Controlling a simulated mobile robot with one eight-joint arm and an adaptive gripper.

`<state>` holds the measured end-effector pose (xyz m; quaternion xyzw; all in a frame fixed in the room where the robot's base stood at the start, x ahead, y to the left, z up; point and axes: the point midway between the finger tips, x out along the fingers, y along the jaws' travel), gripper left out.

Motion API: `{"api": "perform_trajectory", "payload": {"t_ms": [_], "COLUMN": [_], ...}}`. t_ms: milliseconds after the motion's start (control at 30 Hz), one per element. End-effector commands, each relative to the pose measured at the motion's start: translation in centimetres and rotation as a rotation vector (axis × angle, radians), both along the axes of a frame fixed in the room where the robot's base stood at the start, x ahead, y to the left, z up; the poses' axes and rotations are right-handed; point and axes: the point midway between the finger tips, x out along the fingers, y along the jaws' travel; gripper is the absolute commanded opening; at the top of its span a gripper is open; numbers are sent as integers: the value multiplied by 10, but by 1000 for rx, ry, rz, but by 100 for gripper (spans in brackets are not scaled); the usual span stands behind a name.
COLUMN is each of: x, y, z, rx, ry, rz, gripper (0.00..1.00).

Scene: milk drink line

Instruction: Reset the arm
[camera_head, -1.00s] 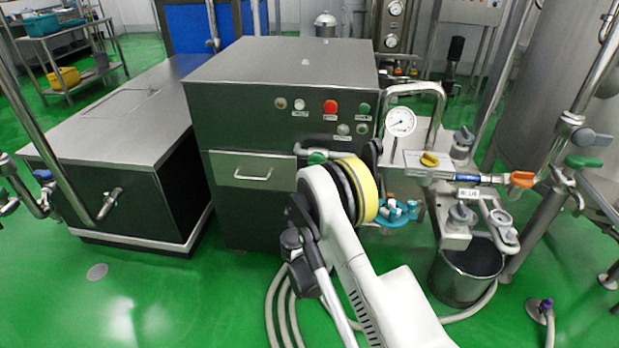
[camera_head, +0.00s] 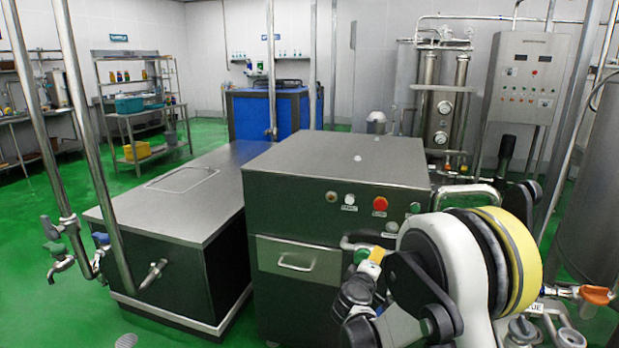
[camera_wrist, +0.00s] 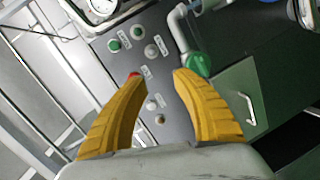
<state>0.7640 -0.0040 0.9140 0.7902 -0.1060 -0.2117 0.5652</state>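My gripper (camera_wrist: 158,75) shows in the wrist view as two yellow ribbed fingers. They are apart, with nothing between the tips. Beyond the fingers is the cabinet's button panel (camera_wrist: 140,45), seen tilted, and a green valve handle (camera_wrist: 198,65) on a bent pipe lies just past the right fingertip. I cannot tell whether that finger touches it. In the head view my white arm with its yellow-and-black joint is folded up large at the lower right, in front of the dark cabinet (camera_head: 335,215). Only a small yellow piece of the gripper (camera_head: 377,255) shows there.
A low steel-topped box (camera_head: 180,205) stands left of the cabinet. Steel pipes with taps (camera_head: 62,260) rise at the left. An orange-handled valve (camera_head: 595,295) and a large tank (camera_head: 595,190) are at the right. Green floor is open at the far left.

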Motion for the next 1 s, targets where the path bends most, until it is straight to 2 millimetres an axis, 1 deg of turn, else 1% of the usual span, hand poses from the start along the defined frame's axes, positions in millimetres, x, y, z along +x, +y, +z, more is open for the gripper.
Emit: {"api": "perform_trajectory", "payload": {"t_ms": [33,100,167,200,267,333,433,533,633,667,700,767,800,900,1000], "x": [-13,-32,-50,-64,-86,-114,-157,-204,-251,-265,-284,-311,-328,-363,-386], "y": [-10,-20,-28,-32,-38,-43,-47,-47,-42,-40,-36,-30,-25,-14,-4], "z": [19,38,53,62,73,85,96,101,102,101,99,95,92,84,77], "rx": [56,139,211,258,329,413,531,651,769,806,853,923,967,1061,1129], "ry": [15,39,60,74,96,120,157,194,232,244,261,283,299,329,352], "rz": [-24,-56,-85,-102,-128,-158,-197,-234,-268,-278,-291,-306,-316,-334,-345], "gripper": [33,33,33,33,33,33,33,33,33,33,33,33,33,33,33]}}
